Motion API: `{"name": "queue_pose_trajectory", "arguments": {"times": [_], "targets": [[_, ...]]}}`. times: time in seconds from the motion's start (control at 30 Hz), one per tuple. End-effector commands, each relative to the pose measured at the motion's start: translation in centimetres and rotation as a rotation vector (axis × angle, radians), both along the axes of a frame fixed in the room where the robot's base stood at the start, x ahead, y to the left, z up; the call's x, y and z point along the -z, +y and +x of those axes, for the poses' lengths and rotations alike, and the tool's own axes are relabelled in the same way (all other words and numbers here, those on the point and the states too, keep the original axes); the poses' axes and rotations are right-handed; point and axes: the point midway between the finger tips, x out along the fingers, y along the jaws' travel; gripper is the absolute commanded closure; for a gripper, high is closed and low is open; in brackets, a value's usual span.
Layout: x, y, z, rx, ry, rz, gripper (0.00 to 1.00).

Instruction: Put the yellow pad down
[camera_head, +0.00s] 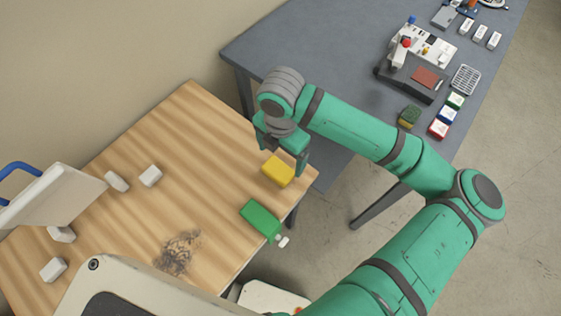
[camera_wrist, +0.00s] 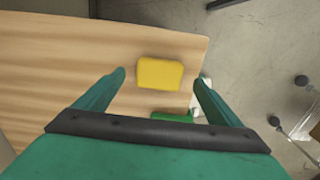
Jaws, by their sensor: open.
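The yellow pad (camera_head: 278,171) lies on the wooden table (camera_head: 150,215) near its right corner. In the wrist view the yellow pad (camera_wrist: 160,73) sits beyond and between my fingertips, with space on both sides. My gripper (camera_head: 281,150) is open above the table beside the pad; it also shows in the wrist view (camera_wrist: 159,77) with its two green fingers spread apart. Nothing is between the fingers that I can see touching them.
A green bottle (camera_head: 260,220) lies near the table's front right edge, close to the pad. Several white blocks (camera_head: 150,176) and a dark scribbled stain (camera_head: 178,252) are further left. A grey bench (camera_head: 330,60) with a machine and small boxes stands behind.

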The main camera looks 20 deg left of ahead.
Motion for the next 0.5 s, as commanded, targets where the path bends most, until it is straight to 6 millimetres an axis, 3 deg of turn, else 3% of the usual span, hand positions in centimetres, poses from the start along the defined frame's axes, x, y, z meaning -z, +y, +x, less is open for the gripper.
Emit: {"name": "queue_pose_trajectory", "arguments": {"times": [0.2,0.5], "targets": [[-3.6,0.1,0.0,-0.002,-0.001,0.001,0.12],[-5.2,0.0,0.0,-0.001,-0.001,-0.001,0.12]]}}
